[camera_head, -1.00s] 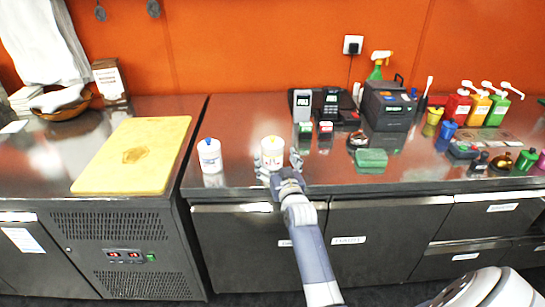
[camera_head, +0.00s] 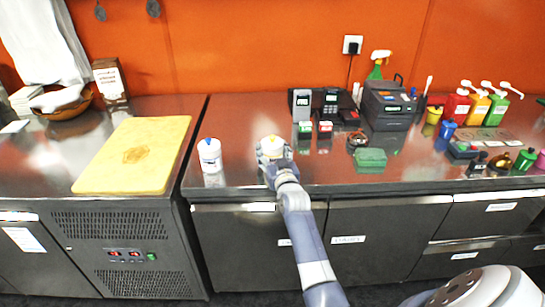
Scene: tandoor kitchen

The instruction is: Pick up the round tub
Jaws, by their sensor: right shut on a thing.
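A round white tub (camera_head: 272,142) with a yellow spot on its lid is near the front of the dark counter. My right gripper (camera_head: 272,157) is around it from the front, shut on it, and hides its lower part. I cannot tell whether its base touches the counter. My left gripper is not in view.
A yellow cutting board (camera_head: 135,155) lies on the left counter. A card terminal (camera_head: 302,105), a receipt printer (camera_head: 388,104), a green block (camera_head: 370,157) and several pump bottles stand to the right. The counter behind the held tub is clear.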

